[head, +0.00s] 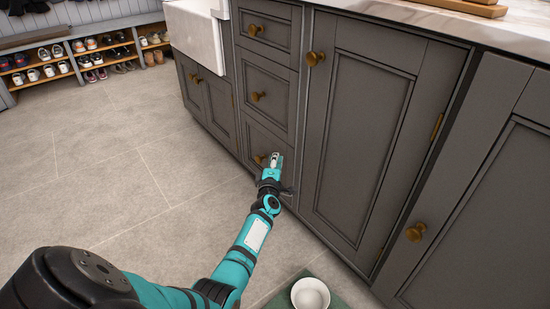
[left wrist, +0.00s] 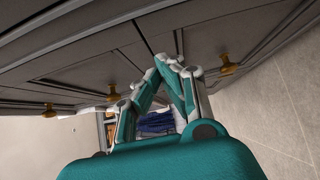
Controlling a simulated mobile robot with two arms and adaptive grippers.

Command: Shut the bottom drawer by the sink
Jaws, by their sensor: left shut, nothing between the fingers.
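The bottom drawer (head: 258,138) is the lowest grey front in the stack of drawers right of the white sink (head: 196,35). Its front looks flush, or nearly so, with the drawers above. Its brass knob (head: 259,158) shows just left of my left gripper (head: 275,160). My left gripper is shut and empty, with its fingertips at the drawer front and hiding part of it. I cannot tell if they touch. The left wrist view shows the closed fingers (left wrist: 170,62) against grey fronts, with a brass knob (left wrist: 228,68) to their right. My right gripper is not in view.
A tall cabinet door (head: 360,130) stands right of the drawers. A white bowl (head: 310,294) sits on a green mat (head: 345,300) on the floor at the bottom. Shoe shelves (head: 85,62) stand far left. The tiled floor (head: 110,170) between is clear.

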